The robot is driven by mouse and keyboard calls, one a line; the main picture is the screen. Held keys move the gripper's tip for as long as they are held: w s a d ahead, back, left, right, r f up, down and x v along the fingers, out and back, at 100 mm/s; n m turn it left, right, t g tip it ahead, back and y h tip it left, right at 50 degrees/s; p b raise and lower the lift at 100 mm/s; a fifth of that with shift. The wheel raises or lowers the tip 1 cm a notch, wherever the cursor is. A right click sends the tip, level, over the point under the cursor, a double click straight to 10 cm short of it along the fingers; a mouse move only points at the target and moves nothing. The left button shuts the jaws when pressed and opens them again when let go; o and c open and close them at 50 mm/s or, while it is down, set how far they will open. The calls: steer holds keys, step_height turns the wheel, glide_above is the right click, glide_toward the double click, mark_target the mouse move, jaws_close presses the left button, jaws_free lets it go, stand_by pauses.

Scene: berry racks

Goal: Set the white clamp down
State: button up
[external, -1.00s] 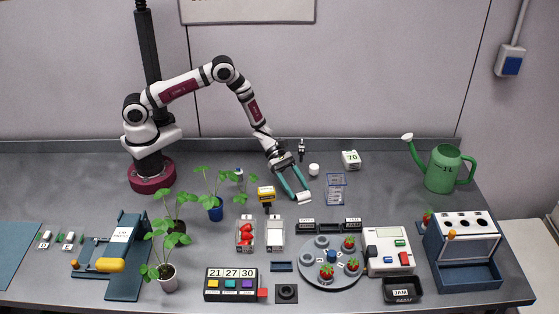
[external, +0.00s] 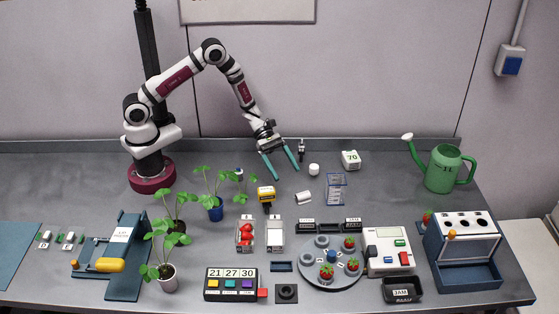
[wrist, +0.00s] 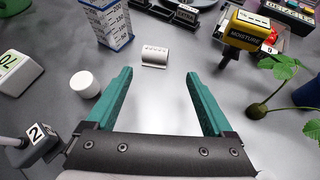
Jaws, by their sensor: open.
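The white clamp (external: 304,197) lies on the grey table, between the yellow moisture meter and the clear graduated holder. In the wrist view the white clamp (wrist: 154,56) is a small white half-round piece with dark marks on its face. It rests beyond my fingertips and apart from them. My gripper (external: 283,166) is raised above the table behind the clamp. Its two teal fingers are spread wide with nothing between them, as the wrist view of my gripper (wrist: 158,73) also shows.
The yellow moisture meter (external: 266,194) stands left of the clamp. The blue-marked graduated holder (external: 336,186) stands to the right. A white cap (external: 314,169) and a white timer box (external: 351,159) are behind. Potted plants (external: 215,205) stand left. Table around the clamp is bare.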

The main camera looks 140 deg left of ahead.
steer(key=s+d+r+m+g+h, duration=0.1)
steer(key=d+r+m+g+h, duration=0.2)
steer(key=d+m, duration=0.4)
steer(key=s+d+r+m+g+h, duration=0.1)
steer(key=d+r+m+g, duration=0.1)
steer(key=d+r+m, duration=0.6)
steer(key=d+r+m+g+h, duration=0.1)
steer(key=d+r+m+g, duration=0.15)
steer(key=d, duration=0.75)
steer(key=s+d+r+m+g+y, duration=0.2)
steer(key=s+d+m+g, duration=0.1)
steer(key=s+m, duration=0.35)
steer(key=s+d+r+m+g+y, duration=0.1)
steer(key=s+d+m+g+y, duration=0.2)
steer(key=s+m, duration=0.35)
steer(key=s+a+r+m+t+y, duration=0.1)
steer(key=s+a+m+y, duration=0.2)
steer(key=s+m, duration=0.4)
steer(key=shift+a+r+m+y, duration=0.15)
steer(key=shift+a+m+y, duration=0.25)
steer(key=shift+y, duration=0.3)
steer(key=shift+d, duration=0.15)
